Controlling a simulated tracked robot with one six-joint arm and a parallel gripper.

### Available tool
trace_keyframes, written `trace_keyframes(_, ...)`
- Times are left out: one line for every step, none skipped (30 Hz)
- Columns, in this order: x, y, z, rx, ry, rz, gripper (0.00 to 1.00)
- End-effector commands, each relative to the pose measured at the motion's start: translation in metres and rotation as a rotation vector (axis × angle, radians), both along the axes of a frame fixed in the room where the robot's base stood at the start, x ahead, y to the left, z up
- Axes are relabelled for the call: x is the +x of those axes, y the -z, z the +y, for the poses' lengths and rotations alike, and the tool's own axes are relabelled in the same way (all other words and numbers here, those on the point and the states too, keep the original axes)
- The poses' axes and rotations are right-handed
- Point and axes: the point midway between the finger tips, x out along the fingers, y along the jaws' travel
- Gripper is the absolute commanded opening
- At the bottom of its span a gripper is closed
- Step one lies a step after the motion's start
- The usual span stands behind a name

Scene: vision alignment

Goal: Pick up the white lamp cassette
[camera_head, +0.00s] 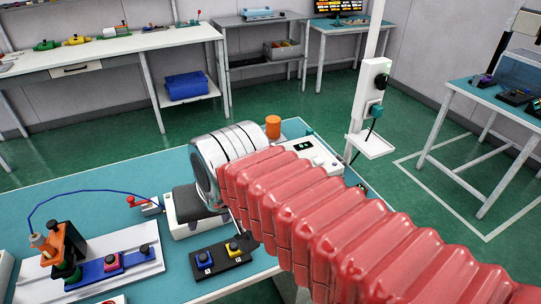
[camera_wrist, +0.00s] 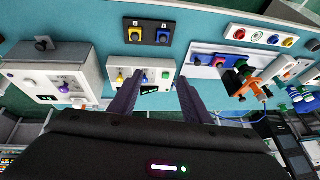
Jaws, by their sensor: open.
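A low white box (camera_wrist: 148,66) with yellow and blue knobs and a dark display lies on the teal bench in the wrist view. I cannot tell for certain that it is the white lamp cassette. My gripper (camera_wrist: 157,82) is open, with its two dark fingers apart over the display side of this box. I see nothing held, and contact cannot be told. In the head view, a white housing (camera_head: 183,229) shows partly below the silver end of my arm. My red-sleeved arm hides much of the bench, and the fingertips are not clear there.
A black two-button panel (camera_head: 221,256) lies close by on the bench (camera_head: 110,185). A white rail fixture with an orange holder (camera_head: 62,243) stands left, with a blue cable arching above. A larger white box (camera_wrist: 55,77) stands left in the wrist view. An orange cylinder (camera_head: 273,126) stands behind.

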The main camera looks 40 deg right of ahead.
Motion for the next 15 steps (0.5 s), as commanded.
trace_keyframes(0.008, -0.004, -0.007, 0.037, 0.086, 0.005, 0.44)
trace_keyframes(0.013, -0.006, -0.011, 0.062, 0.141, 0.006, 0.44)
trace_keyframes(0.019, -0.009, -0.016, 0.097, 0.217, 0.007, 0.44)
trace_keyframes(0.024, -0.012, -0.020, 0.122, 0.274, 0.008, 0.44)
trace_keyframes(0.029, -0.014, -0.025, 0.149, 0.331, 0.009, 0.44)
trace_keyframes(0.036, -0.016, -0.031, 0.182, 0.406, 0.009, 0.44)
trace_keyframes(0.040, -0.018, -0.035, 0.206, 0.462, 0.009, 0.44)
trace_keyframes(0.045, -0.020, -0.041, 0.232, 0.520, 0.008, 0.44)
trace_keyframes(0.051, -0.023, -0.047, 0.265, 0.595, 0.008, 0.44)
trace_keyframes(0.056, -0.024, -0.052, 0.290, 0.652, 0.007, 0.44)
trace_keyframes(0.061, -0.026, -0.057, 0.316, 0.708, 0.007, 0.44)
trace_keyframes(0.067, -0.027, -0.065, 0.350, 0.784, 0.005, 0.44)
trace_keyframes(0.071, -0.029, -0.070, 0.375, 0.841, 0.003, 0.44)
trace_keyframes(0.076, -0.030, -0.076, 0.400, 0.898, 0.002, 0.44)
trace_keyframes(0.082, -0.032, -0.084, 0.433, 0.973, -0.002, 0.44)
